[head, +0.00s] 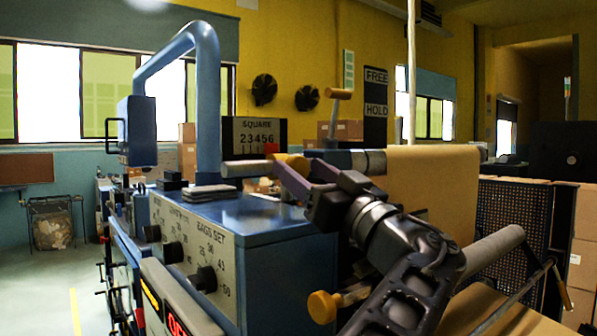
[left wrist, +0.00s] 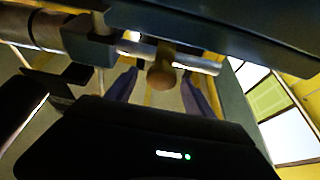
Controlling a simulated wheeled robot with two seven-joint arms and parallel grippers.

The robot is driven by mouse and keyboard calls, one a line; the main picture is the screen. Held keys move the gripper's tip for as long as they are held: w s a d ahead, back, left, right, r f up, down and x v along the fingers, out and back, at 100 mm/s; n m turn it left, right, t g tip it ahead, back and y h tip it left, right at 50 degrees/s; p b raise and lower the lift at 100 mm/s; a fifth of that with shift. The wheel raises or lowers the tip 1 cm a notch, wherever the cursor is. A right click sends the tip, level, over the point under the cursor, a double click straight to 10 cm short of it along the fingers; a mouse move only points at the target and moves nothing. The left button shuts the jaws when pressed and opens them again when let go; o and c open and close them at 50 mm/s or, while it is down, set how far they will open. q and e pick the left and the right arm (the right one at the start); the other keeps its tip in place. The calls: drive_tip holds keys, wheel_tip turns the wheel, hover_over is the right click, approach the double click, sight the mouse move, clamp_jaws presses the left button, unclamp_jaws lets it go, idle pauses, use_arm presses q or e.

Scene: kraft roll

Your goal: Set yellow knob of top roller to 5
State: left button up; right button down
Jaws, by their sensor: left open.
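A yellow knob (head: 294,161) sits on the horizontal top roller bar (head: 250,168), partly hidden by my left gripper (head: 283,166). In the left wrist view the knob (left wrist: 161,76) shows as a round, shaded yellow-brown end between the two purple fingers of my left gripper (left wrist: 160,84). The fingers are apart, with a gap visible on each side of the knob. The knob's setting cannot be read. My right gripper is not in view.
A blue control box (head: 215,240) with black dials stands left of my arm. A second yellow knob (head: 322,307) is low by my forearm. A brown paper roll (head: 432,185) and a wooden T-handle (head: 338,95) stand behind the gripper. Open floor lies far left.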

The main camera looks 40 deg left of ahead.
use_arm(q)
drive_tip(key=b+v, duration=0.1)
drive_tip(key=v, duration=0.4)
drive_tip(key=shift+s+d+f+b, duration=0.1)
drive_tip(key=shift+d+f+b, duration=0.1)
drive_tip(key=shift+d+b, duration=0.15)
